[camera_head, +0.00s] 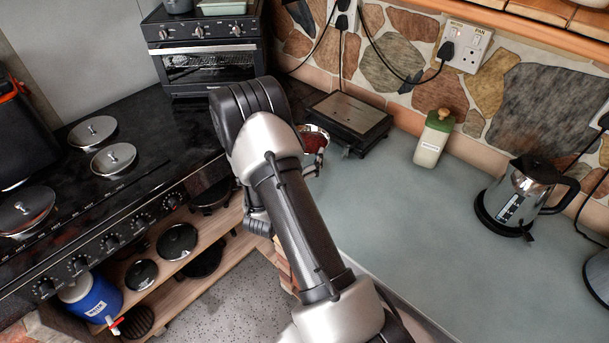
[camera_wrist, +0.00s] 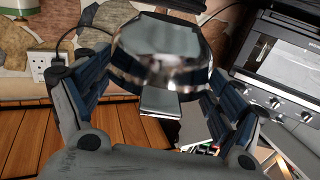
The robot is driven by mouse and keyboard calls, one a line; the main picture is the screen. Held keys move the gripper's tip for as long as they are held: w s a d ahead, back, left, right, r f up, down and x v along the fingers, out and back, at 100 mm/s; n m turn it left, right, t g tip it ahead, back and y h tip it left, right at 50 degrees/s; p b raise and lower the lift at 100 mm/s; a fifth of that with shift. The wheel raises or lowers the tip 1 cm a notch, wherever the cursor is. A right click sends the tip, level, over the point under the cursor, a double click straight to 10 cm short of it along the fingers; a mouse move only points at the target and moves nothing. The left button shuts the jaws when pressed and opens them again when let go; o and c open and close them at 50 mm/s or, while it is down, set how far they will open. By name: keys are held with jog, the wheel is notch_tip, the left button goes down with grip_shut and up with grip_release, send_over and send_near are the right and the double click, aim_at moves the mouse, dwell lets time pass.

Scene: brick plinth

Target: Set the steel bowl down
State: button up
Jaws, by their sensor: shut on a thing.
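The steel bowl (camera_wrist: 165,45) is shiny and fills the upper middle of the wrist view, between the two fingers of my gripper (camera_wrist: 158,78). The gripper is shut on it. In the head view a part of the bowl (camera_head: 316,142) shows just right of my arm, with a reddish inside and a bright rim. My arm hides the rest of it there and most of the gripper. The bowl is at the left end of the grey-green worktop (camera_head: 400,220); I cannot tell whether it touches anything below.
A flat black device with a steel top (camera_head: 350,112) stands close behind the bowl. The black stove (camera_head: 110,185) is on the left. The middle of the worktop is clear.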

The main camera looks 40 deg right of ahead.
notch_tip(320, 180, down, 10)
jog(key=b, duration=0.5)
jog(key=shift+r, duration=0.3)
jog(key=o, duration=1)
jog(key=shift+f, duration=0.25)
jog(key=o, duration=0.4)
jog(key=shift+c, duration=0.2)
jog(key=shift+r, duration=0.1)
